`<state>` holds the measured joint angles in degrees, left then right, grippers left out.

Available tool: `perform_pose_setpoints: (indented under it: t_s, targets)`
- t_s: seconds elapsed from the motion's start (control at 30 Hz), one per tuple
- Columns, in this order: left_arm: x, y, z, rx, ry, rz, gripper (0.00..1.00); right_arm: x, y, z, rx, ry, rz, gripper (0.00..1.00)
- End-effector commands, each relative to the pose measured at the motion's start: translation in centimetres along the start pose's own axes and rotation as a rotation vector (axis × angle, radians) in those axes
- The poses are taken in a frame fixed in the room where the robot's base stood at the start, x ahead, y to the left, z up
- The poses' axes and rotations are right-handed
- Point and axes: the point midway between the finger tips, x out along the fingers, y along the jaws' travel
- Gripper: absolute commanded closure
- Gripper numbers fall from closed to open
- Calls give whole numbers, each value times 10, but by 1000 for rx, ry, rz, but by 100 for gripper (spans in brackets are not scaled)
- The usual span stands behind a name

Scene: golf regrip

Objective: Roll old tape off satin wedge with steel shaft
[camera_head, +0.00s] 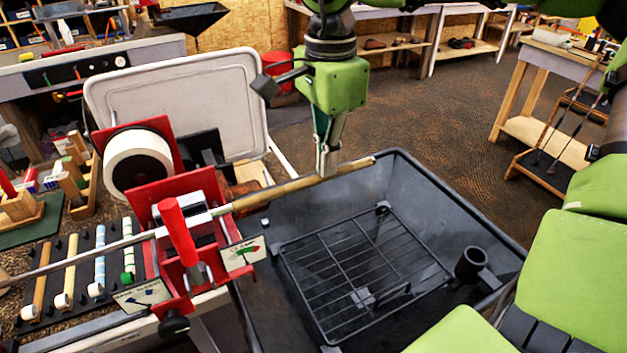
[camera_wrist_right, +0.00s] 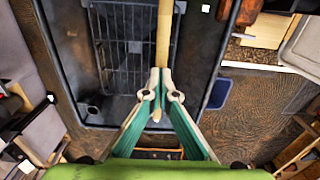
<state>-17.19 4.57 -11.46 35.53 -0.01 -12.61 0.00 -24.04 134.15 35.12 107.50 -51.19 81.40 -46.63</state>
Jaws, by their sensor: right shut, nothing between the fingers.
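The club's steel shaft (camera_head: 80,260) runs from the left edge through a red vise (camera_head: 185,240) with a red handle. Past the vise, its tan taped end (camera_head: 275,193) sticks out over a dark tub, and it also shows in the right wrist view (camera_wrist_right: 163,35). My right gripper (camera_head: 326,174) is at this taped stretch, short of its tip; in the right wrist view its fingertips (camera_wrist_right: 160,78) come together at the tape. The fingers are shut with nothing held between them. The wedge head is not clearly visible. My left gripper is not in view.
The black tub (camera_head: 445,200) holds a wire rack (camera_head: 365,270) and a small cup (camera_head: 471,262). A white tape roll (camera_head: 138,163) on a red stand and a pale upright panel (camera_head: 180,90) are behind the vise. Several grips (camera_head: 70,270) lie in a rack at left.

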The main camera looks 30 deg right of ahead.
Motion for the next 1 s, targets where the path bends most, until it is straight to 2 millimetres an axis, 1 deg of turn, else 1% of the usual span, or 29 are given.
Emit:
perform_pose_setpoints:
  t_s: [0.1, 0.43, 0.53, 0.7, 0.8, 1.0]
  targets:
    - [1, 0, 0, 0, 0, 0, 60, 1, 0, 7, -2, -2, 1, 100]
    - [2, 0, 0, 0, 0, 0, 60, 1, 0, 9, -2, -1, 0, 100]
    - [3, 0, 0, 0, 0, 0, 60, 1, 0, 18, -3, 0, 1, 100]
    - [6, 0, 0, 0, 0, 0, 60, 1, 0, 39, -3, -1, 1, 100]
    - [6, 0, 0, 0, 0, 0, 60, 1, 0, 47, -2, -1, 1, 100]
    - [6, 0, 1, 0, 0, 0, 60, 1, 0, 51, 0, -2, 1, 100]
